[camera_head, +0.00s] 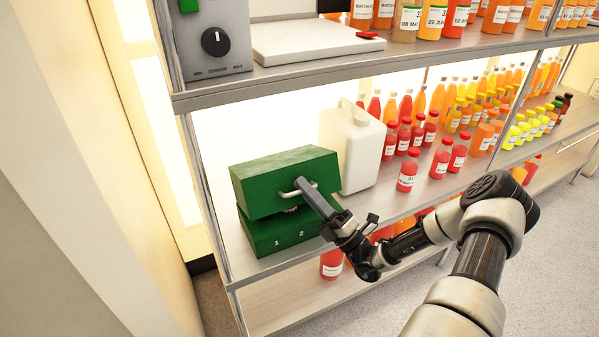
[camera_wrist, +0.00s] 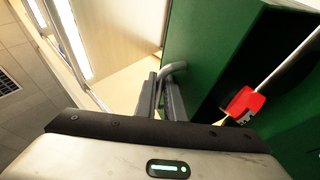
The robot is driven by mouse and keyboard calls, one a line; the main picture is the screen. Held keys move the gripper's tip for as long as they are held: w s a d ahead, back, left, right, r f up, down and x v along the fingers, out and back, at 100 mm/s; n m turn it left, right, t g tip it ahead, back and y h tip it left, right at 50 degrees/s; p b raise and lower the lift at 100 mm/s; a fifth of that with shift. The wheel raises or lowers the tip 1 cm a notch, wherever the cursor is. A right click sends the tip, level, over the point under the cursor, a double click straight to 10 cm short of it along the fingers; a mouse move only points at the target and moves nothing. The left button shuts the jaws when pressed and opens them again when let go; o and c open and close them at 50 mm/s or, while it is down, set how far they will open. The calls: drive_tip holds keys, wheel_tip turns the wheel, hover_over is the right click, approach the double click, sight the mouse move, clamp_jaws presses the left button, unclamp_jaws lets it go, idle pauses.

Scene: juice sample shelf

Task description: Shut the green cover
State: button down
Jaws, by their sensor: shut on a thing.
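The green cover (camera_head: 285,178) is the upper part of a green box on the middle shelf. It stands partly raised and tilted over the green base (camera_head: 285,232), which is marked 1 and 2, with a dark gap between them. My gripper (camera_head: 302,190) reaches from the right and is shut on the metal handle on the cover's front. In the wrist view the two fingers (camera_wrist: 164,98) close around the grey handle (camera_wrist: 172,70), beside the cover's green wall (camera_wrist: 205,45). A red object (camera_wrist: 244,105) with a white label shows in the dark opening.
A white jug (camera_head: 352,147) stands right behind the box. Several red bottles (camera_head: 408,176) stand farther right on the same shelf. Above is another shelf (camera_head: 300,72) with a grey dial unit (camera_head: 214,42) and a white board (camera_head: 310,42).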

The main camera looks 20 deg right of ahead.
drive_tip(key=s+f+n+y+b, duration=0.1)
drive_tip(key=s+f+b, duration=0.2)
drive_tip(key=f, duration=0.4)
drive_tip(key=shift+s+d+f+b, duration=0.25)
drive_tip(key=shift+s+f+b, duration=0.05)
drive_tip(key=shift+f+b, duration=0.1)
drive_tip(key=c, duration=2.1)
unclamp_jaws()
drive_tip(key=shift+d, duration=0.1)
drive_tip(key=shift+y, duration=0.4)
drive_tip(key=v, duration=1.6)
drive_tip(key=shift+s+d+f, duration=0.1)
drive_tip(key=shift+s+d, duration=0.2)
drive_tip(key=shift+s, duration=0.05)
